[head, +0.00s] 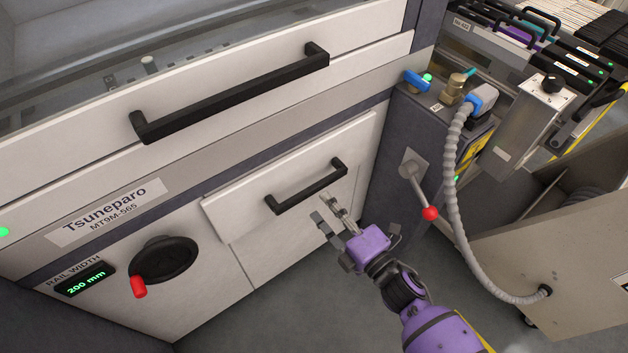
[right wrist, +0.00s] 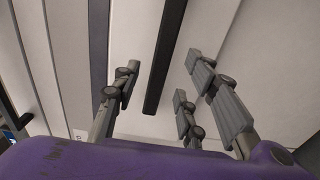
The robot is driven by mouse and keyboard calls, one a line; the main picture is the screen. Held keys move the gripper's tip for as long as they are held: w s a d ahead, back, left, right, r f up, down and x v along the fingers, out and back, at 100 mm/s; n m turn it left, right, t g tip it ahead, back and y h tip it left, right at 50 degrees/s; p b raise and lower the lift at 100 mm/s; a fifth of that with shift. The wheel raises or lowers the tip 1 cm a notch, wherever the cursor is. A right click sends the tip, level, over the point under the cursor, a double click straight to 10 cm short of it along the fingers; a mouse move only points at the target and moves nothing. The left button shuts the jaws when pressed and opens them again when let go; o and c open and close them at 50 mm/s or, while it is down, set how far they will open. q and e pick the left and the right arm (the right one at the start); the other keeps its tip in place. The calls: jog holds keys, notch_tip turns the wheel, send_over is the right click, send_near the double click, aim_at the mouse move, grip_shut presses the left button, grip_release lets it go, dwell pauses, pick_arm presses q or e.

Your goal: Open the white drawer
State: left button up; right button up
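The white drawer (head: 299,218) is a pale front panel low on the machine, with a black bar handle (head: 307,187) across its upper part. Its front stands slightly proud of the panel to its left; I cannot tell if it is ajar. My right gripper (head: 329,214) is open and empty, just below the handle's right half in the head view, apparently apart from it. In the right wrist view, the black handle (right wrist: 165,58) runs up between the spread fingers of the right gripper (right wrist: 160,90). My left gripper is not in view.
Above is a wider panel with a long black handle (head: 235,92). A black knob with a red grip (head: 163,262) is left of the drawer. On the right are a red-tipped lever (head: 429,213), a grey ribbed hose (head: 457,215) and a trolley (head: 565,240). The floor below the drawer is clear.

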aim_at(314, 192)
jog(key=x, duration=0.5)
jog(key=shift+w+a+f, duration=0.1)
jog(key=shift+w+a, duration=0.1)
jog(key=shift+w, duration=0.1)
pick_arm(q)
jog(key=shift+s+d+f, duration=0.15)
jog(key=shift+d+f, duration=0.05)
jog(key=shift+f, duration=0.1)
pick_arm(e)
jog(key=shift+w+a, duration=0.35)
jog(key=shift+w, duration=0.2)
jog(key=shift+c, duration=0.8)
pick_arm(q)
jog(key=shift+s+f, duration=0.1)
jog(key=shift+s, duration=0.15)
pick_arm(e)
grip_shut()
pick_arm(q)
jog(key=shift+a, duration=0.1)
